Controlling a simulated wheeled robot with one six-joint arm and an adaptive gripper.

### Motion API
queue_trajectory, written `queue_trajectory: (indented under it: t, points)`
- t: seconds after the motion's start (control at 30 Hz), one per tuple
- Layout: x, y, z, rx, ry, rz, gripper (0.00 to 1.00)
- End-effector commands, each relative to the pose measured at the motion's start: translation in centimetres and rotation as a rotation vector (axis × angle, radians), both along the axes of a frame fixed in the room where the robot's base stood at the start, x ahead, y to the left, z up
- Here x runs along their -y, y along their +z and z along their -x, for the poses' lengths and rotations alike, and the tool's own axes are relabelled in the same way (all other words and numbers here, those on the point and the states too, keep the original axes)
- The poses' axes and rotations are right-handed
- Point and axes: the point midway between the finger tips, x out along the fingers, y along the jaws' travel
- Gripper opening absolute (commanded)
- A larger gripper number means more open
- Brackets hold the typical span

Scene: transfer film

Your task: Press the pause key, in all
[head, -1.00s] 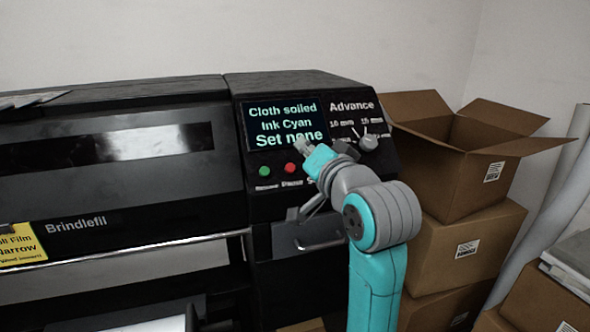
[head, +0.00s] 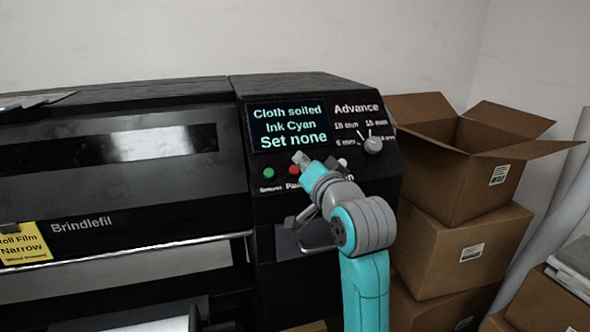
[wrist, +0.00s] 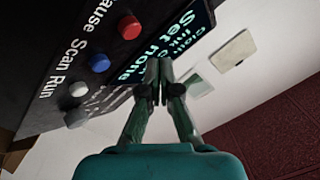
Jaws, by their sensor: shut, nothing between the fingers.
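The red pause key (head: 294,171) is on the printer's sloping control panel, with its label partly covered by my gripper. In the wrist view the red key (wrist: 130,27) shows beside the label end "ause". My gripper (head: 299,157) is shut and empty, just up and right of the red key in the head view. In the wrist view my fingertips (wrist: 158,68) are together, below and right of the red key, with a visible gap in the picture. I cannot tell whether they touch the panel.
A green key (head: 268,173) is left of the red one. Blue (wrist: 99,62) and white (wrist: 79,89) keys sit along the same row, by "Scan" and "Run". The display (head: 288,124) reads "Cloth soiled, Ink Cyan, Set none". An Advance knob (head: 373,145) and cardboard boxes (head: 470,245) are to the right.

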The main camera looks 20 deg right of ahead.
Motion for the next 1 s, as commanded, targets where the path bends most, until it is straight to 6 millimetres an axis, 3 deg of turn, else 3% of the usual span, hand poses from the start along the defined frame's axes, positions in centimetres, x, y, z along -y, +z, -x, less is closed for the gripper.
queue_trajectory:
  t: [0.3, 1.0]
  points:
    - [0.0, -1.6, -1.6, -0.001, 0.001, 0.0, 0.0]
    - [0.0, -1.7, -1.7, 0.0, 0.0, 0.0, 0.0]
